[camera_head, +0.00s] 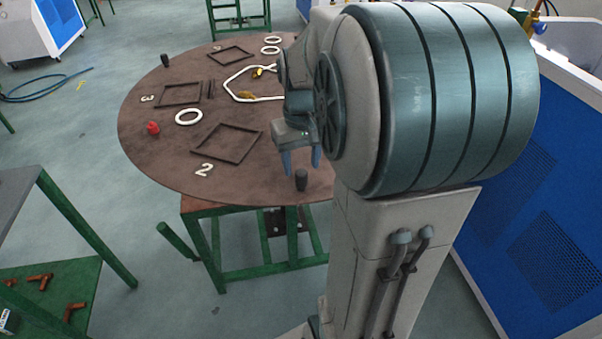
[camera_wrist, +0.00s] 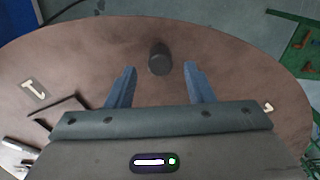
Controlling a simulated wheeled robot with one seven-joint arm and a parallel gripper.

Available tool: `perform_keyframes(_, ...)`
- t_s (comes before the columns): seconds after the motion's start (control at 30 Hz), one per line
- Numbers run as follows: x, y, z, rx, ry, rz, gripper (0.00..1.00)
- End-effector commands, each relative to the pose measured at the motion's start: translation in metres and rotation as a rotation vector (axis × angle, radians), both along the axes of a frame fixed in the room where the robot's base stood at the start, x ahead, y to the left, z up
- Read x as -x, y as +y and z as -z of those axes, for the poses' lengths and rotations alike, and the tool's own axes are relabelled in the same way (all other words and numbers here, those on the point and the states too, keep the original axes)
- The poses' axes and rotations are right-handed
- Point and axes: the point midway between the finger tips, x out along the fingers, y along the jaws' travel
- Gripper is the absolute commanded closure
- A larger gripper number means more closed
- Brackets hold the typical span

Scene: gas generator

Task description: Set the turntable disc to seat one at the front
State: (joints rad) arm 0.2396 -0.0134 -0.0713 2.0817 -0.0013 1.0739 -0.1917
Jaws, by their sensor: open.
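The turntable disc (camera_head: 150,115) is a large round brown plate on a green-legged stand. White numerals 2 (camera_head: 203,169) and 3 (camera_head: 147,98) mark seats with dark square frames. A white numeral that looks like a 1 (camera_wrist: 33,89) shows at left in the wrist view; my arm hides that area in the head view. A dark upright peg (camera_head: 301,180) stands near the disc's front rim. My gripper (camera_head: 301,163) is open above the disc, pointing down. In the wrist view the peg (camera_wrist: 159,58) appears between and just beyond the fingertips; contact is not visible.
A red knob (camera_head: 153,128), white rings (camera_head: 189,117) and another dark peg (camera_head: 165,60) are on the disc. A green-topped table (camera_head: 60,275) with copper fittings stands at lower left. Blue-and-white cabinets (camera_head: 545,220) stand at right. Open floor lies left of the disc.

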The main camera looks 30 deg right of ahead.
Motion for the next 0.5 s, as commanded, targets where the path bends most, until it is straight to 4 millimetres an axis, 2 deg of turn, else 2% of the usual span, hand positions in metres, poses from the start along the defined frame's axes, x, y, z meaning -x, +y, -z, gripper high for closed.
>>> perform_keyframes(0.03, 0.001, 0.000, 0.010, -0.002, 0.005, 0.000, 0.52)
perform_keyframes(0.2, 0.000, 0.000, 0.033, -0.001, 0.003, 0.000, 0.52)
perform_keyframes(0.5, 0.000, 0.000, 0.045, 0.000, -0.001, 0.000, 0.52)
